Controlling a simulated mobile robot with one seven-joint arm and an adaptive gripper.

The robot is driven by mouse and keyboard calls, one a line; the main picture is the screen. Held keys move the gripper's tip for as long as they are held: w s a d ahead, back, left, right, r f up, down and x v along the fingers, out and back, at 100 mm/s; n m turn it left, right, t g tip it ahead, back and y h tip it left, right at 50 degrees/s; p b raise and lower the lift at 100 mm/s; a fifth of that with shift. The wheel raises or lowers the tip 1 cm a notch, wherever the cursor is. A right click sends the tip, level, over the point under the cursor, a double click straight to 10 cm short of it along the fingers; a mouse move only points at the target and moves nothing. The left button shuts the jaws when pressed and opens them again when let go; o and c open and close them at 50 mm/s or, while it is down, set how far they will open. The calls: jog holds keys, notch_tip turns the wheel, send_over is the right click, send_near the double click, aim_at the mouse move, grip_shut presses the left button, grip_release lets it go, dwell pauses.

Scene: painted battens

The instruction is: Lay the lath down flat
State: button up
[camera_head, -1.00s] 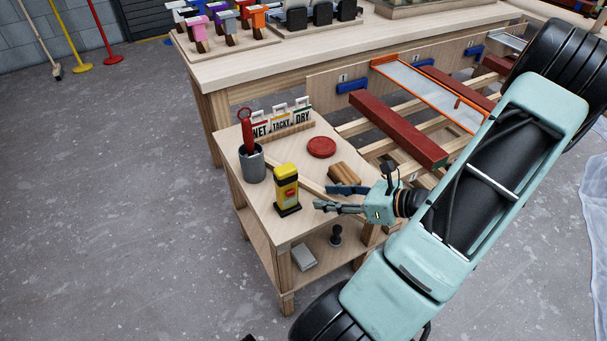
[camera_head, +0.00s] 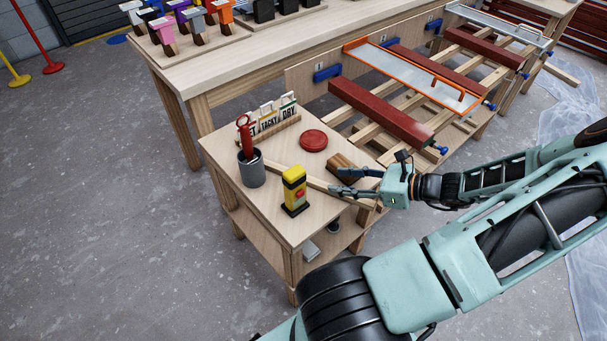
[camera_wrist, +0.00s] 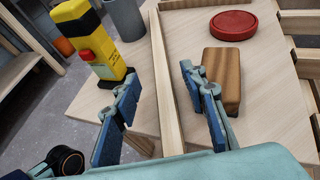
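The lath (camera_head: 300,176) is a long, thin pale wooden strip on the small side table (camera_head: 228,148). In the head view it runs from near the grey pot to the table's right side, passing under my gripper (camera_head: 336,181). In the wrist view the lath (camera_wrist: 165,70) runs away from me between the two blue fingers of my gripper (camera_wrist: 160,78). The fingers are apart, with a gap on each side of the lath. A top edge and a side face show; whether it stands on its narrow edge I cannot tell. My fingers partly hide its near part in the head view.
A yellow-black device (camera_head: 294,190) stands left of the lath. A grey pot (camera_head: 251,172) holds a red-handled tool. WET, TACKY, DRY cards (camera_head: 272,118), a red disc (camera_head: 313,140) and a brown block (camera_wrist: 222,78) are beyond or right of it. Racked red battens (camera_head: 385,115) stand behind.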

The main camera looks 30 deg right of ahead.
aim_at(309, 179)
jog(key=b+x, duration=0.1)
jog(key=x, duration=0.4)
jog(key=shift+w+d, duration=0.1)
jog(key=b+x, duration=0.2)
jog(key=x, duration=0.3)
jog(key=shift+w+a, duration=0.25)
jog(key=shift+a, duration=0.05)
grip_shut()
